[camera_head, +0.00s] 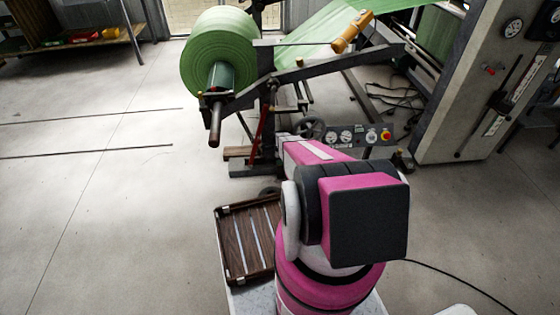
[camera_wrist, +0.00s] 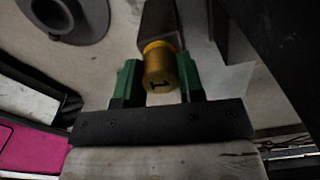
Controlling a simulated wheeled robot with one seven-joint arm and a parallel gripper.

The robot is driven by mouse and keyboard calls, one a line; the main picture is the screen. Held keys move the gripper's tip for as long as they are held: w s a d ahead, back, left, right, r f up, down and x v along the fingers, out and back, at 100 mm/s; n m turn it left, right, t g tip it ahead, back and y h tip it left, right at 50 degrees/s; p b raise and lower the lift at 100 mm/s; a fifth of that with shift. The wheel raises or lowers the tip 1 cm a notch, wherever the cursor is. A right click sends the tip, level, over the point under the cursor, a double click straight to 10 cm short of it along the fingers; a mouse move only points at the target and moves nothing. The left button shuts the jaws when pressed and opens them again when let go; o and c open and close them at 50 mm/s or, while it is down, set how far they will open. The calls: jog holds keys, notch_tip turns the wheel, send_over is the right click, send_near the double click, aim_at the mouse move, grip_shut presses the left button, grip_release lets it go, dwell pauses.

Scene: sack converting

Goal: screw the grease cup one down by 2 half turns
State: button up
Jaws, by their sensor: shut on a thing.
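The grease cup one (camera_wrist: 160,72) is a brass-coloured cylinder marked with a 1, seen in the wrist view. My gripper (camera_wrist: 157,80) has its two green fingers on either side of the cup, shut on it. A dark bar lies beyond the cup in the wrist view, and the cup's far end is at it. In the head view my arm hides the gripper and the cup.
A machine with a green roll (camera_head: 212,58) on a shaft stands ahead. A control panel (camera_head: 352,137) with gauges and a red button is beyond my arm. A brown slatted tray (camera_head: 226,250) is left of my arm. A grey cabinet (camera_head: 470,90) stands at right. The floor at left is mostly clear.

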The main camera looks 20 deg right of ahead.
jog(key=o, duration=0.9)
